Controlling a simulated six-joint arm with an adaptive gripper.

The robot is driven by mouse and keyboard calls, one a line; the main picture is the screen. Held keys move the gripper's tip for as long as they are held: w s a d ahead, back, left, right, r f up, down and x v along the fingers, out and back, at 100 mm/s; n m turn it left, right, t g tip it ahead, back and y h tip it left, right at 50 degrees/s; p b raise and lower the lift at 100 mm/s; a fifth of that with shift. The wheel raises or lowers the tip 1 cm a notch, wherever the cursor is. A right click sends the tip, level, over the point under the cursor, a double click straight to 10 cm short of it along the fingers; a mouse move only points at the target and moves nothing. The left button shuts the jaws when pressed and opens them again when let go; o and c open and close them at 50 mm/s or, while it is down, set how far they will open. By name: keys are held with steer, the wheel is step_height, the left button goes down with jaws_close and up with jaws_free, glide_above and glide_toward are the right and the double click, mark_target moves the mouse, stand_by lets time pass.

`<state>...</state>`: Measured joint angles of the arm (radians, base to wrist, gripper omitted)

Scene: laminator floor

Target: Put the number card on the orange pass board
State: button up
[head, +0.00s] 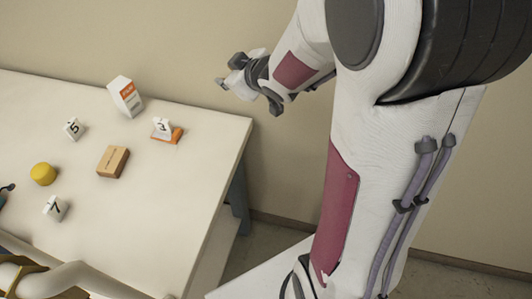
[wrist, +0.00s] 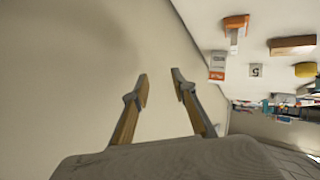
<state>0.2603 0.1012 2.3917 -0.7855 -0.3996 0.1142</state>
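A white number card (head: 162,127) stands upright on the orange pass board (head: 176,136) near the table's far right edge; its digit is hard to read. In the wrist view the same board (wrist: 236,21) and card (wrist: 234,38) show at the upper right. A card with a 5 (head: 72,129) stands at the left, and it shows in the wrist view (wrist: 256,70). A card with a 7 (head: 54,208) stands nearer the front. My gripper (head: 224,83) is up beyond the table's far right corner, apart from everything. In the wrist view its fingers (wrist: 161,82) are spread with nothing between them.
A white and orange carton (head: 125,96) stands at the back of the table. A brown box (head: 113,161) and a yellow cylinder (head: 43,174) are at the middle and left. The white table (head: 170,230) is bare at the front right. A wall rises behind.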

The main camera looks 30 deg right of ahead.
steer(key=s+d+r+m+g+h, duration=0.1)
steer(key=s+r+m+h, duration=0.15)
steer(key=s, duration=0.35)
steer(key=s+r+m+g+h, duration=0.1)
steer(key=s+r+m, duration=0.1)
steer(key=s+r, duration=0.3)
steer(key=s+a+g+y, duration=0.1)
steer(key=s+a, duration=0.2)
steer(key=s, duration=0.6)
steer(key=s+a+f+m+g+y, duration=0.1)
steer(key=s+a, duration=0.3)
steer(key=s, duration=0.5)
steer(key=shift+s+a+g, duration=0.15)
steer(key=shift+s+g, duration=0.15)
steer(key=shift+g, duration=0.4)
